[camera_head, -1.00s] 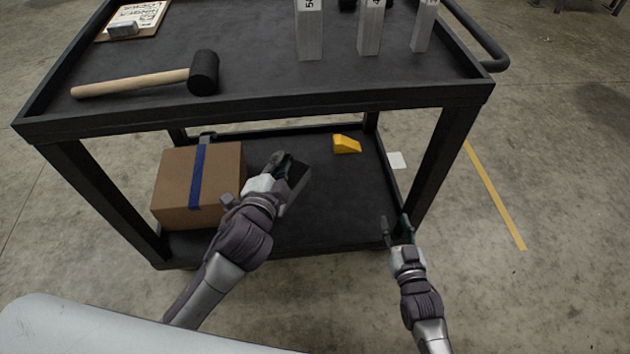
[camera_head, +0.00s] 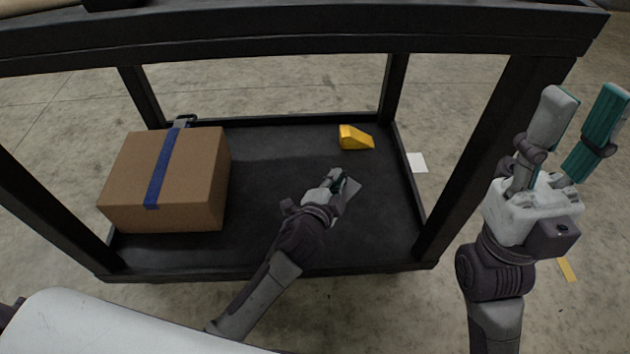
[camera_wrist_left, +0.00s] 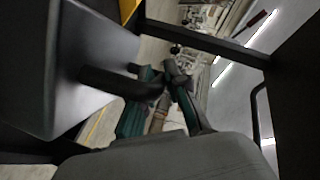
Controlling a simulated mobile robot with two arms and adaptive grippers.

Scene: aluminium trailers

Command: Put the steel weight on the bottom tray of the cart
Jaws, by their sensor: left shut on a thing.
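The steel weight (camera_head: 352,187) is a grey block, mostly hidden behind my left gripper (camera_head: 341,178) in the head view. In the left wrist view the weight (camera_wrist_left: 65,65) fills the left side, with a dark handle bar at the fingers of my left gripper (camera_wrist_left: 158,85). That gripper is shut on the weight, low over the bottom tray (camera_head: 280,150) of the cart, right of the cardboard box. Whether the weight touches the tray is hard to tell. My right gripper (camera_head: 586,97) is open and empty, raised outside the cart's right front post.
A cardboard box (camera_head: 172,190) with a blue strap sits on the tray's left side. A yellow wedge (camera_head: 355,138) lies at the back right. The cart's top shelf (camera_head: 300,40) overhangs the tray, with posts at its corners. Tray space between box and weight is clear.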

